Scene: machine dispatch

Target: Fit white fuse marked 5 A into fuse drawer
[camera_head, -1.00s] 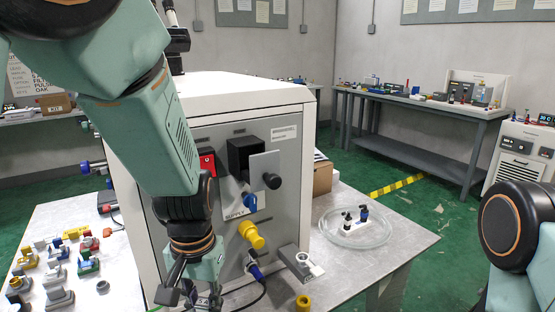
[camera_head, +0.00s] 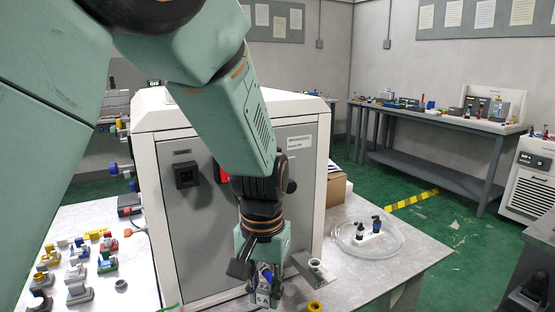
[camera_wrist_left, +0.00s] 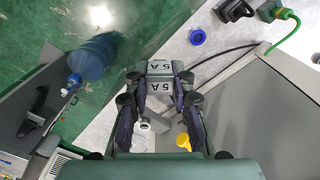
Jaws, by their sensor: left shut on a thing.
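The white fuse marked 5 A (camera_wrist_left: 159,86) shows in the left wrist view between the fingers of my left gripper (camera_wrist_left: 160,98), its 5 A lettering visible. My left gripper (camera_head: 263,297) is shut on it and hangs low in front of the grey cabinet (camera_head: 203,240) in the head view. In the head view, my arm covers most of the black fuse drawer on the cabinet front; a dark knob (camera_head: 291,187) shows beside the arm. My right gripper is not in view.
A grey holder (camera_head: 318,269) and a yellow ring (camera_head: 314,307) are beside my left gripper. A round clear dish (camera_head: 398,244) stands at the right. Several coloured parts lie at the left.

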